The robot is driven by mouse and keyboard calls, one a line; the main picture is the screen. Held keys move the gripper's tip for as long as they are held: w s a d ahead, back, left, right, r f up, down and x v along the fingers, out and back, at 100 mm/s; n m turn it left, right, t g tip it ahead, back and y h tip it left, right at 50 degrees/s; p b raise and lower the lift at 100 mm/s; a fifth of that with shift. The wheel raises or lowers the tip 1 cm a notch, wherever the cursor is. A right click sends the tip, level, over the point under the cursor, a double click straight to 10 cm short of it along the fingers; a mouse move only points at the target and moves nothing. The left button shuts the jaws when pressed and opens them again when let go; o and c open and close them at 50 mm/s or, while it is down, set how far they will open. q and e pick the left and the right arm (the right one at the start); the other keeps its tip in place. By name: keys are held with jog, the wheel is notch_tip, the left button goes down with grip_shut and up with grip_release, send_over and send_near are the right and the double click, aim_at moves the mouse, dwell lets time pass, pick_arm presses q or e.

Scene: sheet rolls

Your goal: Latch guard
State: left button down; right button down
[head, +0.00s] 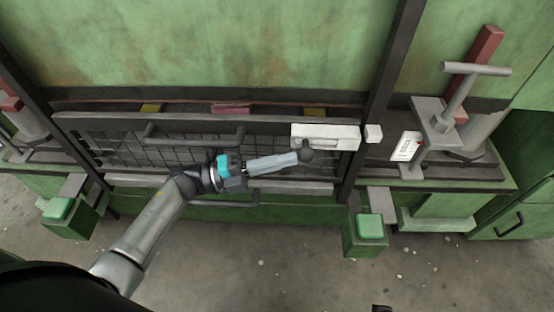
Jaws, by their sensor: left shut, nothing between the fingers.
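The guard (101,140) is a wire mesh panel with grey rails and a dark bar handle (195,140) across the front of the green machine. A pale latch plate (340,143) sits at its upper right end, with a small pale block (373,133) just right of it on the frame post. A dark round knob (305,155) shows at the plate's lower left. My left gripper (296,158) reaches across the mesh from the left, shut and empty, its tips at the knob. I cannot tell whether they touch. My right gripper is not in view.
Green button boxes (369,228) (57,208) stick out in front at both sides. A clamp with a T-handle (475,69) and a red bar (474,70) stands at right. A dark frame post (381,90) rises beside the latch.

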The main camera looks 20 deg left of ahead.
aim_at(305, 162)
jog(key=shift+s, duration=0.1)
pick_arm(q)
jog(key=d, duration=0.2)
jog(key=w+d, duration=0.1)
jog(key=d, duration=0.1)
jog(key=shift+w, duration=0.1)
jog(key=shift+d, duration=0.2)
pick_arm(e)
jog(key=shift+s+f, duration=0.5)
